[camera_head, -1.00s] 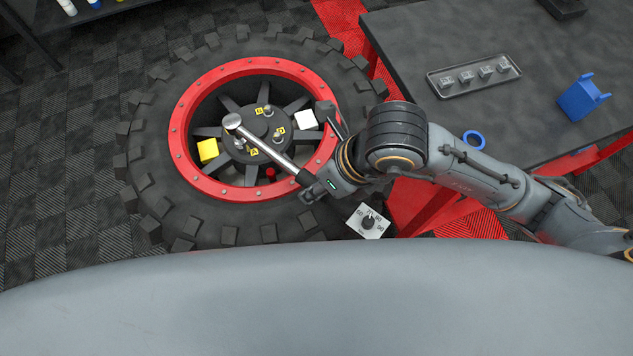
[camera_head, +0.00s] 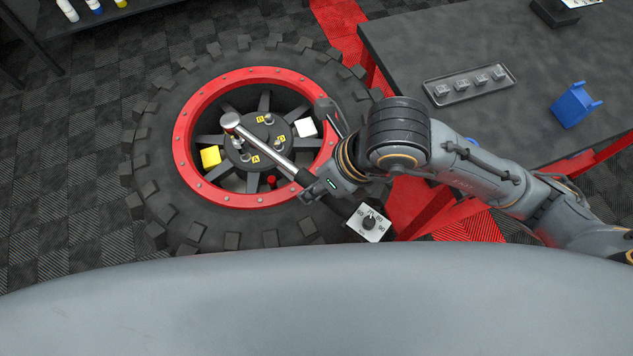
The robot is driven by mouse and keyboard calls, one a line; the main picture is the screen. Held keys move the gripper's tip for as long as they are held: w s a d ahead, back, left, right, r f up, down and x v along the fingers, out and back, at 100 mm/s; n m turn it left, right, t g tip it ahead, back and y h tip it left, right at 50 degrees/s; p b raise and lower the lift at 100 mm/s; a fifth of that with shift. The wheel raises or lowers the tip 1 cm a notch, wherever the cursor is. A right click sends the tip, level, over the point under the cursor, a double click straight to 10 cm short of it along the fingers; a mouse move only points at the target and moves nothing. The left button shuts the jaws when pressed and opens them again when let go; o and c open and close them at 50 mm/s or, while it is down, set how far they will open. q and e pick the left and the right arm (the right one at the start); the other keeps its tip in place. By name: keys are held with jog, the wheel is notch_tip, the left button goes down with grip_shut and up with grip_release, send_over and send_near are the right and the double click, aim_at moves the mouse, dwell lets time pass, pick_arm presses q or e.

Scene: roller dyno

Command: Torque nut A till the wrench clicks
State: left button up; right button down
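The big tyre (camera_head: 160,190) with a red rim (camera_head: 182,150) lies flat on the floor. Its dark hub (camera_head: 258,150) has several studs with small yellow letter tags. The tag A (camera_head: 255,159) is at the hub's lower left. My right gripper (camera_head: 318,184) is shut on the dark handle of the torque wrench (camera_head: 262,150). The wrench slants up and left, with its head (camera_head: 231,121) above the hub's left side. Whether the head sits on a nut is hidden. My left gripper is not in view.
A yellow block (camera_head: 210,156) and a white block (camera_head: 305,127) sit by the wheel's spokes. The dark table (camera_head: 430,45) at right holds a nut tray (camera_head: 468,85) and a blue holder (camera_head: 575,104).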

jog(key=shift+r, duration=0.45)
jog(key=shift+r+p, duration=2.1)
jog(key=shift+r, duration=0.65)
